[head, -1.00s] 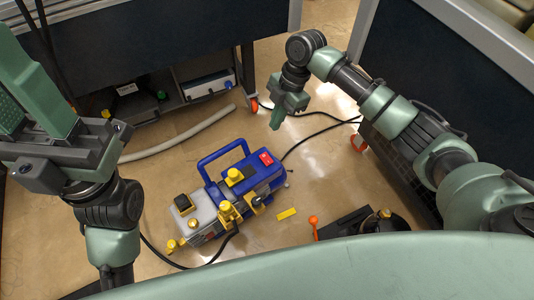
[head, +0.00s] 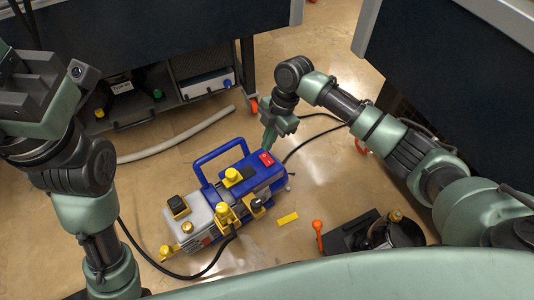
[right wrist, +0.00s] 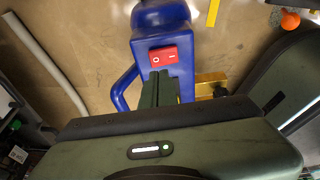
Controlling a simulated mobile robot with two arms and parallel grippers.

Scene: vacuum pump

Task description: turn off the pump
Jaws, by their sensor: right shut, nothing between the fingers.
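The blue and silver vacuum pump (head: 232,192) with yellow caps stands on the floor in the middle of the head view. Its red switch (head: 267,158) sits on the blue end of the housing. The switch also shows in the right wrist view (right wrist: 163,56). My right gripper (head: 267,148) is shut and empty, with its fingertips close to the red switch. In the right wrist view the fingertips (right wrist: 160,78) lie just below the switch; I cannot tell whether they touch it. My left gripper's fingers lie outside the head view; only its wrist and housing show.
A yellow strip (head: 287,218) lies on the floor right of the pump. A dark device (head: 355,235) with an orange-knobbed lever stands to its right. A pale hose (head: 180,140) lies behind the pump, near a workbench (head: 150,45). Black cables run across the floor.

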